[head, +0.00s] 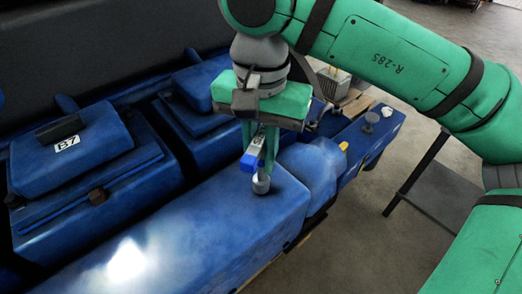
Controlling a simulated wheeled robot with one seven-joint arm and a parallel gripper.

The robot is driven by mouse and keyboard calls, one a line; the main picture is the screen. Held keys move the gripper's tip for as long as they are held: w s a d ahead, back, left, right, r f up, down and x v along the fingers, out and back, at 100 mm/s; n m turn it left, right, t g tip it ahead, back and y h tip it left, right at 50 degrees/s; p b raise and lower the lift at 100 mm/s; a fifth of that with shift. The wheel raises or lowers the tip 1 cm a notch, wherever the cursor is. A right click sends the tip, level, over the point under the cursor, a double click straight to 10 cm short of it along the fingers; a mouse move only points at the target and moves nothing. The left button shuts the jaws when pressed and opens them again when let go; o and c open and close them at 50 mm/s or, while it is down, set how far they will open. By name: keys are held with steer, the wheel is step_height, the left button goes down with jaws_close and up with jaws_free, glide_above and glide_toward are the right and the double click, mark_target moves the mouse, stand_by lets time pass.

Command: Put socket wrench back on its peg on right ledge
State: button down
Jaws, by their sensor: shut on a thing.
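My gripper (262,150) points down over the near blue engine cover and is shut on the socket wrench (250,163). The wrench's blue part shows at the left of the fingers. A grey round end (261,185) shows just below the fingertips, close above or touching the cover; I cannot tell which. The fingers hide part of the wrench. The right ledge (352,133) is a blue block farther back on the right. A dark upright knob that looks like a peg (370,120) stands on it, apart from my gripper.
A small white item (386,111) and a yellow item (343,146) are at the ledge. The engine cover (180,235) fills the front. A raised housing marked B7 (75,150) is at left. A dark stand (440,185) is on the floor at right.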

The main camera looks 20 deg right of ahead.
mark_target(261, 134)
steer(key=shift+f, duration=0.45)
steer(key=c, duration=1)
jaws_free()
steer(key=shift+c, duration=0.2)
steer(key=shift+r, duration=4.5)
